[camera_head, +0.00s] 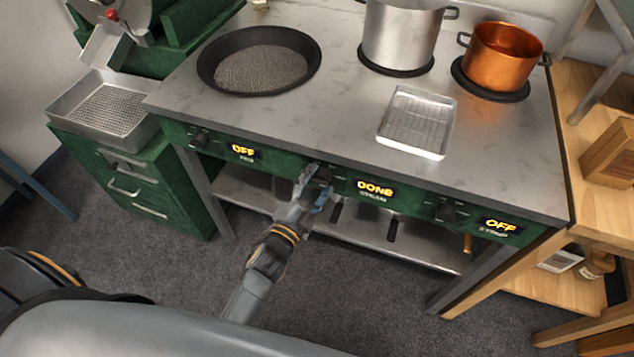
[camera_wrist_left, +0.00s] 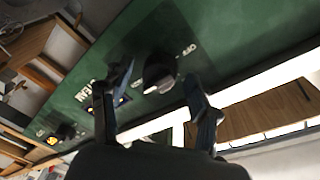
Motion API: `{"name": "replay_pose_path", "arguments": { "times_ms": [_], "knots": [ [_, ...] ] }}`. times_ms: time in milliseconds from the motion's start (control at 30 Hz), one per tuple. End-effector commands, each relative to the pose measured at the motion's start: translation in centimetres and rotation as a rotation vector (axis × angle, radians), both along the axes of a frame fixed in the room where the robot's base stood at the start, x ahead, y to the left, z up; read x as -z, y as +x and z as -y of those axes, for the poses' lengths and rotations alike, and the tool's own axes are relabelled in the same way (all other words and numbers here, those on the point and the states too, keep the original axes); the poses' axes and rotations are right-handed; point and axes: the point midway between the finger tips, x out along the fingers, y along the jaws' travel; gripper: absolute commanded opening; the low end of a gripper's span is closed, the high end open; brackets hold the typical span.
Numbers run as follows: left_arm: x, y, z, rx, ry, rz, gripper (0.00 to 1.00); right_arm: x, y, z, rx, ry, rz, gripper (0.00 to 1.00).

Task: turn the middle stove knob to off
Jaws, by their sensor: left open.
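The middle stove knob (camera_wrist_left: 158,72) is dark and round, on the green front panel. In the left wrist view it sits between the spread fingers of my left gripper (camera_wrist_left: 159,84); I cannot tell whether they touch it. In the head view my left gripper (camera_head: 316,180) is at the panel, covering most of that knob. The display beside it (camera_head: 374,189) reads DONE, with STEAM below. In the wrist view an "OFF" mark (camera_wrist_left: 187,49) is printed near the knob. My right gripper is out of view.
The left knob (camera_head: 199,138) and right knob (camera_head: 447,209) have displays reading OFF. On the stove stand a black pan (camera_head: 301,45), a steel pot (camera_head: 400,35), a copper pot (camera_head: 501,54) and a wire-rack tray (camera_head: 440,150). A lower shelf (camera_head: 345,222) runs beneath.

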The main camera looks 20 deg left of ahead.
Motion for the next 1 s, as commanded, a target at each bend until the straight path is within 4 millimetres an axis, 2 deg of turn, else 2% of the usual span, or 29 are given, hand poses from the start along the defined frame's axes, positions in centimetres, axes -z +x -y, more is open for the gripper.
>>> {"name": "replay_pose_path", "arguments": {
  "times_ms": [200,467,767,1000],
  "knots": [
    [0.02,0.00,0.02,0.000,-0.001,0.000,0.59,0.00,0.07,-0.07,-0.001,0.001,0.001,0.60],
    [0.01,-0.02,0.02,0.000,-0.001,0.000,0.06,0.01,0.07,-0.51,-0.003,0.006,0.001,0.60],
    [0.02,-0.04,0.03,0.001,-0.030,-0.001,0.06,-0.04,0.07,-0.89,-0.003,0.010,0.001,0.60],
    [0.05,-0.03,0.03,0.000,-0.156,-0.006,0.06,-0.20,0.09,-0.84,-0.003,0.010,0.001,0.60]
  ]
}}
